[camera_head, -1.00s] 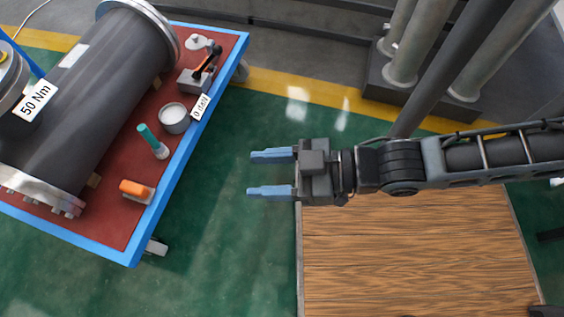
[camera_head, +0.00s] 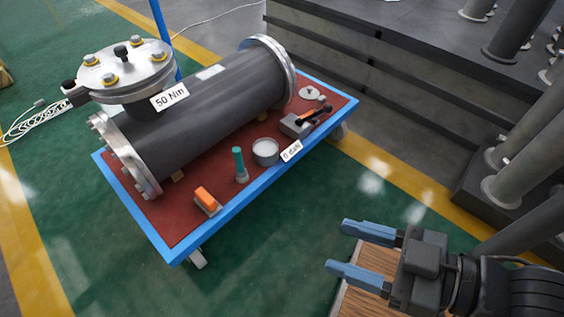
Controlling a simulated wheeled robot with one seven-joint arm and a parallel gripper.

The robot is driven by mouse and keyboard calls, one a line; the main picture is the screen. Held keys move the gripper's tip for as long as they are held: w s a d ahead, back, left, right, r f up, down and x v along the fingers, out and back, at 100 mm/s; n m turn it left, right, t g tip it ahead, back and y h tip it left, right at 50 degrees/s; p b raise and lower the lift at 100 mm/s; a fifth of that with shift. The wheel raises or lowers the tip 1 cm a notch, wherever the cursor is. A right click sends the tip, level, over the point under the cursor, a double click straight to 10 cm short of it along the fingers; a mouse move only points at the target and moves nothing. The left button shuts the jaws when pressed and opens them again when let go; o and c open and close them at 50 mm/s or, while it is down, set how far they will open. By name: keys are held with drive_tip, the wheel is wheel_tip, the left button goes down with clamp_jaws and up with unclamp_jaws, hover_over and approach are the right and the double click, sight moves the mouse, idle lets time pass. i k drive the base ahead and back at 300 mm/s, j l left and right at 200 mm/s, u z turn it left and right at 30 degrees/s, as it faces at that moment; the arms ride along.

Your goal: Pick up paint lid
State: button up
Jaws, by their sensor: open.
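A small pale grey disc with a dark mark or knob in its middle, which looks like the paint lid (camera_head: 310,93), lies on the red top of the blue-edged cart, near its far right corner. A grey round can (camera_head: 265,152) stands nearer the cart's front edge; I cannot tell whether its pale top is a cover or its contents. My gripper (camera_head: 347,250) is open and empty, with two blue fingers pointing left. It is at the lower right, apart from the cart and well away from the disc.
The cart (camera_head: 227,212) carries a large dark flanged shell (camera_head: 205,112), an orange block (camera_head: 207,200), a teal-topped bottle (camera_head: 240,165) and a grey tool with an orange-black handle (camera_head: 297,124). Grey pipes (camera_head: 515,175) stand at the right. Green floor lies between gripper and cart.

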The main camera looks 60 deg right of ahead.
sight(309, 93)
drive_tip(key=z, duration=1.45)
drive_tip(key=i+j+u, duration=0.15)
drive_tip(key=i+j, duration=0.25)
drive_tip(key=i+j+u, duration=0.15)
drive_tip(key=i+j, duration=0.15)
drive_tip(key=i, duration=0.35)
